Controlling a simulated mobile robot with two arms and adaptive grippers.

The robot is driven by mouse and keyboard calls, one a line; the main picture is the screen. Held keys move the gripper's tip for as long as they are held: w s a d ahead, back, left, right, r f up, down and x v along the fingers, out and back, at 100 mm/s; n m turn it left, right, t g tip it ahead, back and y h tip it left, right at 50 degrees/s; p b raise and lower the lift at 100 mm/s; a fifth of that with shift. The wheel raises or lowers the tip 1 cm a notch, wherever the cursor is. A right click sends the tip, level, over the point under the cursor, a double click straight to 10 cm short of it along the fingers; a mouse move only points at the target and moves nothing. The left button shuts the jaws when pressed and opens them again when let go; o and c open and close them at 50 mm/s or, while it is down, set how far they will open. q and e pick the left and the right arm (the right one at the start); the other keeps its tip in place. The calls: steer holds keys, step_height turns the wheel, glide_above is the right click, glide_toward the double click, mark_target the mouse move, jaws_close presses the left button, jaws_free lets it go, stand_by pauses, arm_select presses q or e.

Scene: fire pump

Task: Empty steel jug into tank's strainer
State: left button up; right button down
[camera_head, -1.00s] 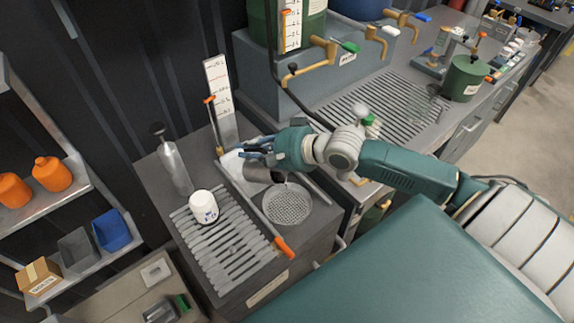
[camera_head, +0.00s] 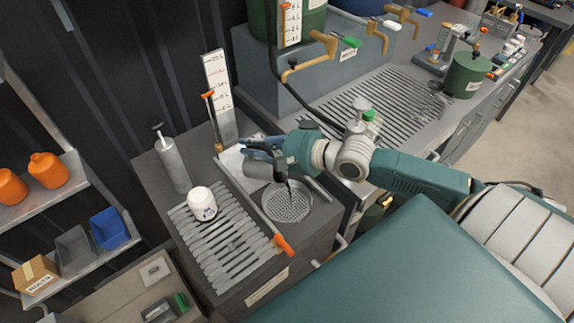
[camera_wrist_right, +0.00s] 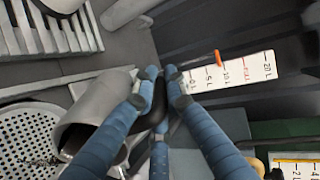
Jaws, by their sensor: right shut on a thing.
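My right gripper (camera_head: 250,147) is shut on the steel jug (camera_head: 257,168), a grey metal cylinder. It holds the jug tipped on its side beside the tank's round perforated strainer (camera_head: 287,203). A thin dark streak, which looks like liquid, hangs from the jug's mouth over the strainer. The right wrist view shows the blue fingers (camera_wrist_right: 160,75) closed together, the jug (camera_wrist_right: 98,105) with its open mouth toward the lower left, and the strainer (camera_wrist_right: 27,125) with dark specks near the bottom. My left gripper is not in view.
A white tub (camera_head: 202,205) stands on the slatted grate (camera_head: 222,250) left of the strainer. A grey cylinder with a black knob (camera_head: 172,165) and a white level scale (camera_head: 218,90) stand behind. An orange-handled rod (camera_head: 284,245) lies between grate and strainer.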

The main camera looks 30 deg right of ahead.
steer(key=shift+s+d+t+y+b, duration=0.3)
steer(key=shift+s+t+b, duration=0.2)
steer(key=shift+b, duration=0.45)
steer(key=shift+s+f+b, duration=0.1)
steer(key=shift+b, duration=0.25)
steer(key=shift+s+d+t+y+b, duration=0.15)
steer(key=shift+s+t+y+b, duration=0.15)
steer(key=shift+t+b, duration=0.3)
steer(key=shift+s+d+f+b, duration=0.1)
steer(key=shift+s+b, duration=0.05)
steer(key=shift+b, duration=0.25)
steer(key=shift+s+b, duration=0.15)
steer(key=shift+b, duration=0.2)
steer(key=shift+s+d+f+t+b, duration=0.1)
steer(key=shift+d+t+b, duration=0.05)
steer(key=shift+t+b, duration=0.2)
steer(key=shift+s+d+f+t+y+b, duration=0.15)
steer(key=shift+s+t+y+b, duration=0.25)
steer(key=shift+b, duration=0.45)
steer(key=shift+s+d+f+b, duration=0.1)
steer(key=shift+s+d+b, duration=0.15)
steer(key=shift+b, duration=0.3)
